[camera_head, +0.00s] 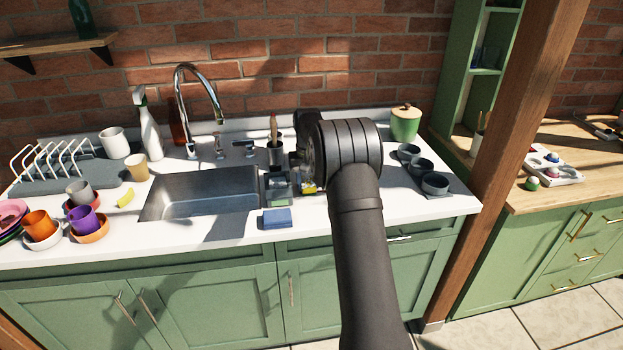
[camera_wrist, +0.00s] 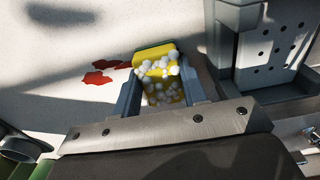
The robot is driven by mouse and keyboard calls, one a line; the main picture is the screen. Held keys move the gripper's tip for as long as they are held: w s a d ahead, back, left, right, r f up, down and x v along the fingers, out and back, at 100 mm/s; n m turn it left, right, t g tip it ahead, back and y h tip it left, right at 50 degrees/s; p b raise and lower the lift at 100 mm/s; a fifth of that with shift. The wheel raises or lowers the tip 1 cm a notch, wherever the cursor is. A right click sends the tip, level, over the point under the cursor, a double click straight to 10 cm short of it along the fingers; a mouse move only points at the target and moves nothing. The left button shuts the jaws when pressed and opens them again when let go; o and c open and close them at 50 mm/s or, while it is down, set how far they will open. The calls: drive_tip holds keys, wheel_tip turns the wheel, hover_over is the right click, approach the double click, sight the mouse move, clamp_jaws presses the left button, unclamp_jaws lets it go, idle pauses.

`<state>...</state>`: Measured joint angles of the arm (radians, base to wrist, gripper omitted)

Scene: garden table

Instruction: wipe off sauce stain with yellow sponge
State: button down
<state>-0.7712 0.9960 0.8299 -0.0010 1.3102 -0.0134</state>
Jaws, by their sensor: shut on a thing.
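The yellow sponge (camera_wrist: 158,54) has a green back edge and white foam bubbles over much of its face. My gripper (camera_wrist: 160,84) is shut on it, with one jaw on each side. The red sauce stain (camera_wrist: 98,78) lies on the pale counter just left of the sponge in the wrist view, in a larger blot and smaller ones, with a gap between. In the head view a bit of the yellow sponge (camera_head: 308,187) shows beside my arm, and the stain is hidden. I cannot tell whether the sponge touches the counter.
A grey caddy (camera_wrist: 258,60) stands close to the right of my gripper in the wrist view. In the head view, a blue sponge (camera_head: 277,218) and the sink (camera_head: 205,192) are left of my arm. Grey bowls (camera_head: 434,184) stand to the right.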

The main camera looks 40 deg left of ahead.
drive_tip(key=shift+s+d+f, duration=0.1)
drive_tip(key=shift+s+d, duration=0.05)
drive_tip(key=shift+d, duration=0.25)
drive_tip(key=w+d, duration=0.5)
drive_tip(key=shift+w+d, duration=0.2)
drive_tip(key=shift+w, duration=0.1)
wheel_tip(320, 180, up, 8)
idle(0.7)
